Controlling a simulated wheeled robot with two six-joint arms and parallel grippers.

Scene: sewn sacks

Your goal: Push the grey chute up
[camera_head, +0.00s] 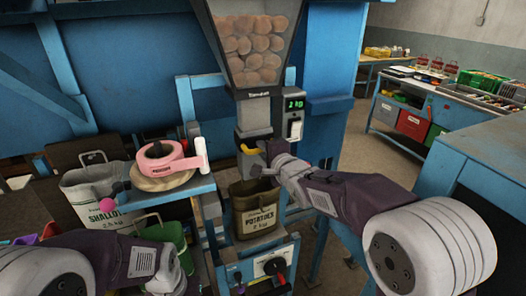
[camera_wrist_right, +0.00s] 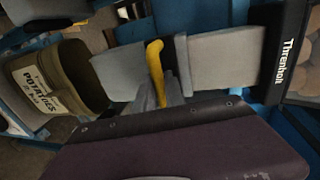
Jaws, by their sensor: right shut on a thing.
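The grey chute (camera_head: 254,118) hangs under the clear hopper of potatoes. A yellow handle (camera_head: 250,149) sticks out at its lower part; in the right wrist view the handle (camera_wrist_right: 155,68) crosses between the chute's upper grey part (camera_wrist_right: 225,58) and lower grey part (camera_wrist_right: 115,76). My right gripper (camera_head: 270,163) is at the chute's right side, shut on the yellow handle; its fingers (camera_wrist_right: 160,96) partly hide the handle's lower end. My left arm is at the bottom left of the head view; its fingertips are not clear there.
An open sack marked POTATOES (camera_head: 255,208) stands below the chute. A scale display (camera_head: 294,103) is right of the chute. A blue bench (camera_head: 490,150) stands at right.

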